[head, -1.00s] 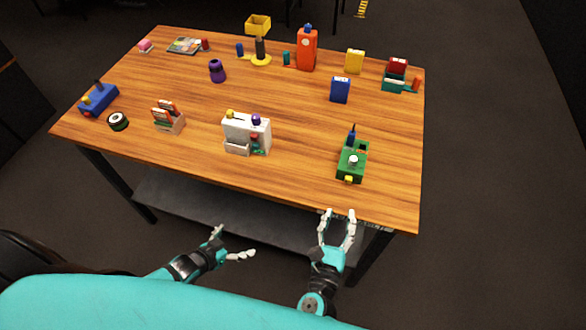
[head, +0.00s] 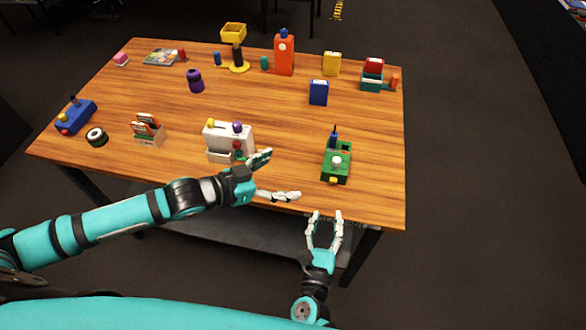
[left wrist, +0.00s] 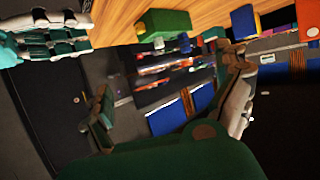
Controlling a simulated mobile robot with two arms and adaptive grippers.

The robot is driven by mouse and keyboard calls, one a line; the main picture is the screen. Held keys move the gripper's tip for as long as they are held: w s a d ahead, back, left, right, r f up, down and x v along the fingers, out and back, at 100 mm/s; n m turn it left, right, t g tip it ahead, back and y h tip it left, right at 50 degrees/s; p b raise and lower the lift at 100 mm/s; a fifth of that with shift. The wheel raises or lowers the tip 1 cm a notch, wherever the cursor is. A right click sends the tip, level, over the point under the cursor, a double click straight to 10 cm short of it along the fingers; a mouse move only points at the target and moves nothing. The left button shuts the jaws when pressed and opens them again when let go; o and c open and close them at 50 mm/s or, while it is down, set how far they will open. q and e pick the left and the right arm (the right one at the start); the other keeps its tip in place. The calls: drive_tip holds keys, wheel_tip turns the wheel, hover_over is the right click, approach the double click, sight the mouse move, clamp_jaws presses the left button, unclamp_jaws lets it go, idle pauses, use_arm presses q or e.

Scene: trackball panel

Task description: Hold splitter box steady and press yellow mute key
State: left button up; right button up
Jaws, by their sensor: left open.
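I cannot tell which is the splitter box. My left gripper (head: 280,175) is open and empty, between the two boxes near the front edge, partly covering the white box. The green box also shows in the left wrist view (left wrist: 168,23). My right gripper (head: 326,215) is open and empty at the table's front edge, below the green box.
A blue box (head: 319,92) stands behind the green box. A card holder (head: 149,133), a round black-and-white piece (head: 96,137) and a blue joystick box (head: 76,114) are at the left. The table's (head: 285,125) middle is mostly clear.

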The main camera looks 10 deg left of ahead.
sight(333, 163)
use_arm(q)
drive_tip(key=x, duration=1.7)
drive_tip(key=shift+f, duration=0.1)
drive_tip(key=shift+c, duration=0.4)
drive_tip(key=c, duration=1.8)
use_arm(e)
clamp_jaws()
use_arm(q)
drive_tip(key=shift+f, duration=0.1)
drive_tip(key=shift+s, duration=0.1)
